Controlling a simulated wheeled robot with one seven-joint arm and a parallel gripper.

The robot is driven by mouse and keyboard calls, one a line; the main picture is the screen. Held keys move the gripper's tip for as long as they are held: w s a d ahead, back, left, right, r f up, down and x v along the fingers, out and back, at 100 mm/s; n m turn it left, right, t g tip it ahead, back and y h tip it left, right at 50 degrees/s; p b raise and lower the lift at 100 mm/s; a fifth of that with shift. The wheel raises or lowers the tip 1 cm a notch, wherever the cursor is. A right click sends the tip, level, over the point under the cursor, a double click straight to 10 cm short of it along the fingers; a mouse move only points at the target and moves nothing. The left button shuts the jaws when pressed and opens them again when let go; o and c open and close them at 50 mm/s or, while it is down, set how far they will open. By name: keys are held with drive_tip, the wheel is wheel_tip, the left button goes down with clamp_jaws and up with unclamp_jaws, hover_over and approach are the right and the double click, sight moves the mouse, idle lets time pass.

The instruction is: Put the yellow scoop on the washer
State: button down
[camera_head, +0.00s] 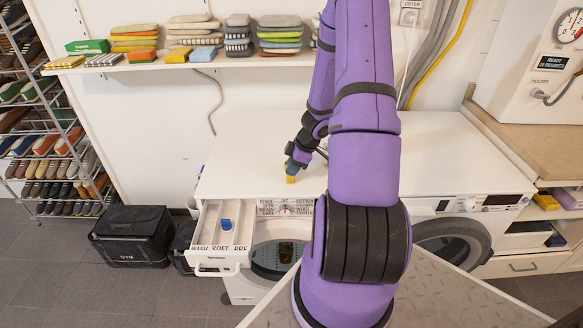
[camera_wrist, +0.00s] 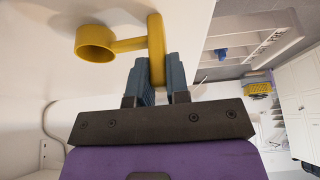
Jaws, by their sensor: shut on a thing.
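The yellow scoop (camera_wrist: 95,43) has a round cup and a handle; the wrist view shows the handle between my two blue-grey fingers, with the cup out to the left. In the head view only a small yellow part (camera_head: 291,179) shows below my gripper (camera_head: 293,165), which is shut on it. My gripper also shows in the wrist view (camera_wrist: 158,78). The washer (camera_head: 245,152) is white, with a flat top and a round front door. My gripper is at the front part of its top. I cannot tell whether the scoop touches the top.
The washer's detergent drawer (camera_head: 207,252) is pulled out at the front left, with a blue piece (camera_head: 226,224) in it. A second machine (camera_head: 490,203) stands to the right. Shoe-like pads line a wall shelf (camera_head: 200,64). The white top left of my arm is clear.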

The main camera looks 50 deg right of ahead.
drive_tip(key=c, duration=1.1)
unclamp_jaws()
drive_tip(key=v, duration=1.1)
drive_tip(key=w+a+r+m+t+h, duration=0.1)
drive_tip(key=w+r+t+h, duration=0.1)
drive_tip(key=w+r, duration=0.35)
drive_tip(key=w+a+r+t+h, duration=0.1)
drive_tip(key=w+r+h, duration=0.15)
drive_tip(key=r, duration=0.55)
drive_tip(key=a+r+m+t+h, duration=0.1)
drive_tip(key=a+r+m+h, duration=0.4)
drive_tip(key=r, duration=0.6)
drive_tip(key=s+a+r+m+g+y, duration=0.1)
drive_tip(key=s+a+r+y, duration=0.1)
drive_tip(key=s+a, duration=0.8)
drive_tip(key=s+a+r+m+g+y, duration=0.1)
drive_tip(key=s+a+r+y, duration=0.2)
drive_tip(key=s+a, duration=0.7)
drive_tip(key=a+y, duration=0.1)
drive_tip(key=a, duration=0.3)
drive_tip(key=shift+w+r+y, duration=0.1)
drive_tip(key=shift+y, duration=0.15)
